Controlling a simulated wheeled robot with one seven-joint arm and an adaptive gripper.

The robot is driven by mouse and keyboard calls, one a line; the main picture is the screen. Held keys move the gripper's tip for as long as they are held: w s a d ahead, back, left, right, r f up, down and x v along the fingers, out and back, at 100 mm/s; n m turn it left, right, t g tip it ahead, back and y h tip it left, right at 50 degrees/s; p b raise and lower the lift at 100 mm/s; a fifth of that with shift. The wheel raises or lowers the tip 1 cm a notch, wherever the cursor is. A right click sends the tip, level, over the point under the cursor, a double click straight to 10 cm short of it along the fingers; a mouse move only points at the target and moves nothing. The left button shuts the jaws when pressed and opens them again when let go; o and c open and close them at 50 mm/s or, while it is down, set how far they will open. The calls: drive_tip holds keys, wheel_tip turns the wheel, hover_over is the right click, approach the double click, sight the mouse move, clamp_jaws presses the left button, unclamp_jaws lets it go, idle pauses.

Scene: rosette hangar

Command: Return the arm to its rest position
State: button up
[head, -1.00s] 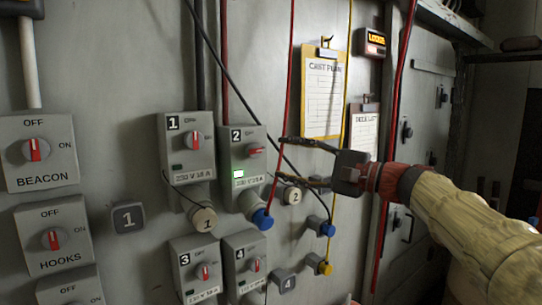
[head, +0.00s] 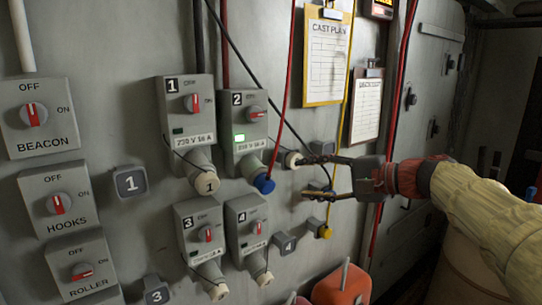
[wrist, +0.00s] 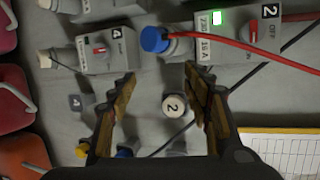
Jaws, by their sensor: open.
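My gripper (head: 306,178) is on the right in the head view, in front of the wall panel, with its two fingers spread and nothing held. My arm reaches in from the right edge. In the wrist view the open fingers (wrist: 160,78) frame a white round cap marked 2 (wrist: 174,105), which stands behind them on the wall. I cannot tell how far the fingertips are from it. The cap also shows beside the upper finger in the head view (head: 293,159).
Switch box 2 (head: 246,125) has a lit green lamp and a blue plug (head: 264,184) with a red cable. Switch box 4 (head: 250,225) is below. Clipboards (head: 325,60) hang above my gripper. A yellow cable (head: 346,110) and a red-orange object (head: 343,285) are nearby.

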drive_tip(key=s+d+f+n+g+h, duration=0.2)
drive_tip(key=s+f+h, duration=0.1)
drive_tip(key=s+f, duration=0.5)
drive_tip(key=s+d+f+n+g+h, duration=0.1)
drive_tip(key=s+f+g+h, duration=0.15)
drive_tip(key=s+f, duration=0.6)
drive_tip(key=s+d+f+n+h, duration=0.2)
drive_tip(key=s+f, duration=0.3)
drive_tip(key=s, duration=0.3)
drive_tip(key=s+d+f+n+h, duration=0.2)
drive_tip(key=s+f+n+h, duration=0.2)
drive_tip(key=s, duration=0.4)
drive_tip(key=shift+d+f+t, duration=0.2)
drive_tip(key=shift+f+t, duration=0.25)
drive_tip(key=shift+f, duration=0.1)
